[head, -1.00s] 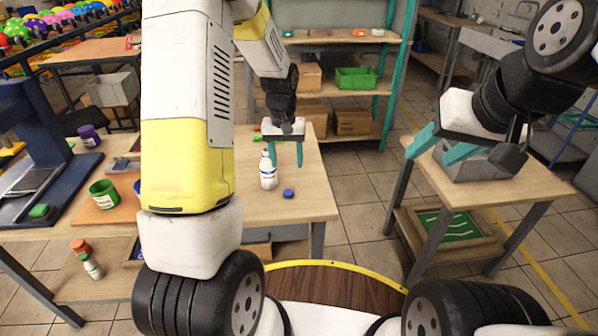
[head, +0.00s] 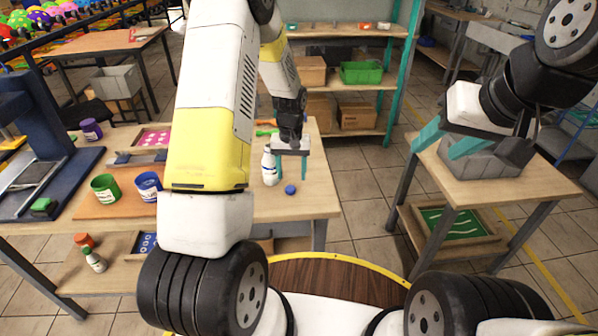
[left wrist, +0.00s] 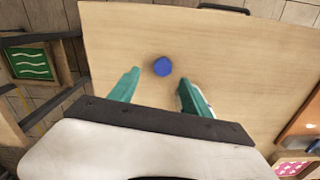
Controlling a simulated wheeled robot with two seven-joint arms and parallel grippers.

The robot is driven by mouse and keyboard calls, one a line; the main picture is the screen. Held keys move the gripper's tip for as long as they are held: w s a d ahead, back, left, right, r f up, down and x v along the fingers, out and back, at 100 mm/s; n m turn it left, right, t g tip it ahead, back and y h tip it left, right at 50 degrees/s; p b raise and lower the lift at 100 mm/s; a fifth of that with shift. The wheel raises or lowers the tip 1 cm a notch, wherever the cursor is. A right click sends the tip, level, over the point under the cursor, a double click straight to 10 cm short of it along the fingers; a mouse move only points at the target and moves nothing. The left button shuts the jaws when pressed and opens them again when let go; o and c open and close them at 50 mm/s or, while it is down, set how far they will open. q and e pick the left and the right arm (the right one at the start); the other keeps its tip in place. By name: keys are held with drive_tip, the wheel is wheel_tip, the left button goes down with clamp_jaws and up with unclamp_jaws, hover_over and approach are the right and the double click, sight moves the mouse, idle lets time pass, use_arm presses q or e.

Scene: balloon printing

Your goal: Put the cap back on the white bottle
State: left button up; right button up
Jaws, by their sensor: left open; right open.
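The white bottle (head: 269,168) stands upright on the wooden table, with a label on its front. The blue cap (head: 290,189) lies on the table to the right of the bottle, near the table's front right. In the left wrist view the cap (left wrist: 163,66) is just beyond my fingertips, between their lines. My left gripper (head: 291,174) is open and empty, above and behind the cap, and right of the bottle. It also shows in the left wrist view (left wrist: 160,77). My right gripper (head: 446,141) is open and empty over the right-hand table.
A green cup (head: 105,188) and a blue cup (head: 149,187) stand left on the table. A purple-capped jar (head: 91,130) is behind them. A grey bin (head: 485,160) sits on the right table.

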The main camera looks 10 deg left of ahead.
sight(290, 188)
use_arm(q)
drive_tip(key=f, duration=0.5)
drive_tip(key=shift+s+a+f, duration=0.1)
drive_tip(key=shift+s+a, duration=0.05)
drive_tip(key=shift+a, duration=0.05)
clamp_jaws()
idle(0.4)
